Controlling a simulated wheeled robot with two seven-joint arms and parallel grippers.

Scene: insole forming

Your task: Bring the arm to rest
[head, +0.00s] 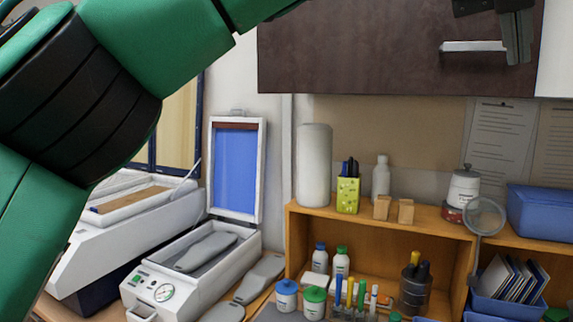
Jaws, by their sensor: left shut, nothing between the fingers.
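My green and black left arm crosses the upper left of the head view and leaves it at the top edge. My left gripper (517,50) hangs at the top right in front of the dark cabinet, beside its silver handle. Its dark fingers are shut and nothing shows between them. Its upper part is cut off by the top edge. My right gripper is not in view. A white forming press (141,289) with a gauge stands below with its blue-lined lid (235,170) up. Grey insoles (207,250) lie inside it, and others (260,279) lie beside it.
A wooden shelf (420,228) holds a white cylinder (314,165), a pen cup (347,195), bottles and several jars. A blue bin (540,213) and a magnifier (484,216) are at the right. The dark wall cabinet (350,45) hangs above. A second white machine (125,235) stands at left.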

